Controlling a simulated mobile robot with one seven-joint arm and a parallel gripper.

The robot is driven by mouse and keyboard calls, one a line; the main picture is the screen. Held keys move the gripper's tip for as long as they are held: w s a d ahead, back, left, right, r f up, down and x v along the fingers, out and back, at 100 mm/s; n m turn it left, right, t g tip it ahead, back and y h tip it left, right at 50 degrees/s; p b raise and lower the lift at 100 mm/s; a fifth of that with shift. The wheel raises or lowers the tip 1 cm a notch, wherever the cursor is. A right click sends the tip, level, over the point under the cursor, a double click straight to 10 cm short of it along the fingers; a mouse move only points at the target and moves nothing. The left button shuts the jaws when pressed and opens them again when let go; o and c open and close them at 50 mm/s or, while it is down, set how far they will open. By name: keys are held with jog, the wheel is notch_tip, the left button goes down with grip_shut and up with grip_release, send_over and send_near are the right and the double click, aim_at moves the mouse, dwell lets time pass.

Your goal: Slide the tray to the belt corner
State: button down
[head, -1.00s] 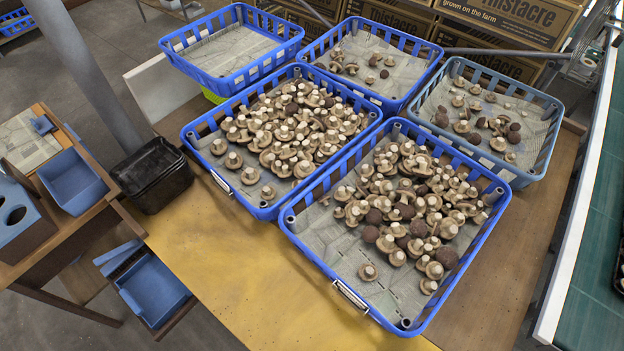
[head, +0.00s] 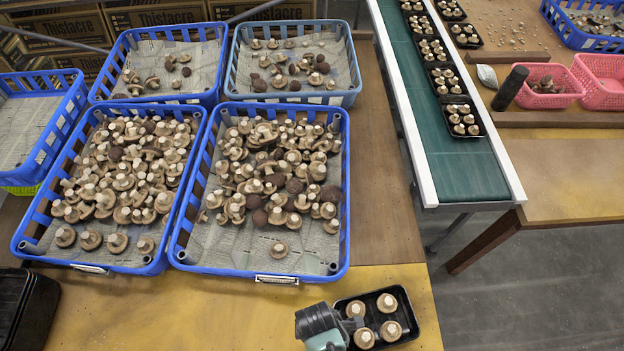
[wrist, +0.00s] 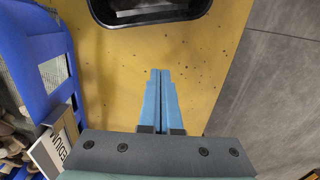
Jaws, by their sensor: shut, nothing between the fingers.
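The black tray (head: 411,337) holds several pale mushrooms and sits near the front right of the yellow table. My gripper (head: 322,322) is low at the tray's left side; whether it touches the tray is unclear, and its fingertips are hidden in the head view. In the wrist view, the blue fingers (wrist: 160,72) are together with nothing between them, above bare yellow surface. A black-rimmed container (wrist: 150,18) is cut off at the top there; I cannot tell if it is the tray. The green belt (head: 455,165) ends beyond the table, up and right of the tray.
Blue crates of mushrooms (head: 183,226) stand left and behind the tray. The belt's white side rail (head: 412,150) runs along its left, and filled black trays (head: 478,131) line its right side. A gap with grey floor (head: 480,300) lies right of the table. A black bin (head: 25,310) is at left.

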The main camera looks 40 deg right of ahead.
notch_tip(320, 180, up, 7)
jog(key=shift+s+d, duration=0.15)
jog(key=shift+f, duration=0.1)
